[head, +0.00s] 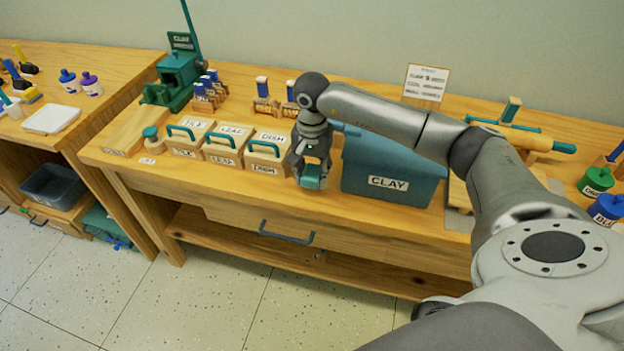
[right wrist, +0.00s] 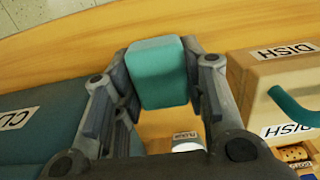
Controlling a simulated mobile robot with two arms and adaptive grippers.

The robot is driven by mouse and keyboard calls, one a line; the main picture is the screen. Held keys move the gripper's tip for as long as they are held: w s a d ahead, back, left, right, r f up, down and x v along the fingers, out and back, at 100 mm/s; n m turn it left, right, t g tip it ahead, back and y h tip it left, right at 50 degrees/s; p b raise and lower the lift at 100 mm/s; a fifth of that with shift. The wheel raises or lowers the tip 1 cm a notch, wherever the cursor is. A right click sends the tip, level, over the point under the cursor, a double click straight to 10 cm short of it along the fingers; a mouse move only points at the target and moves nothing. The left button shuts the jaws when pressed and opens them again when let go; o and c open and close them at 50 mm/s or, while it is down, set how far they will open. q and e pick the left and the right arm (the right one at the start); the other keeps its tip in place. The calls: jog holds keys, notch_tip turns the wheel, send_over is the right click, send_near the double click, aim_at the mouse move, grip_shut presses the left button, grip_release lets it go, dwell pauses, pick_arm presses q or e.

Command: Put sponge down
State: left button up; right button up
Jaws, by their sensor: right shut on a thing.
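My right gripper (head: 311,168) is shut on a teal sponge (head: 312,178), a small rounded block. It points down over the front part of the wooden table, between the box labelled DISH and the blue CLAY bin. In the right wrist view the sponge (right wrist: 158,72) sits between the two fingers of my right gripper (right wrist: 160,85). I cannot tell whether the sponge touches the tabletop. My left gripper is not in view.
The DISH box (head: 267,153) stands close on the left, the CLAY bin (head: 392,170) close on the right. Two more handled boxes stand further left. A small white labelled item (right wrist: 188,142) lies near the sponge. A drawer handle (head: 286,233) is below the table edge.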

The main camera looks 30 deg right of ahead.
aim_at(312, 181)
notch_tip(312, 181, down, 2)
jog(key=shift+f+p, duration=0.25)
jog(key=shift+p, duration=0.25)
jog(key=shift+f, duration=0.35)
jog(key=shift+f, duration=0.1)
jog(key=shift+f+b, duration=0.1)
jog(key=shift+b, duration=0.25)
jog(key=o, duration=0.9)
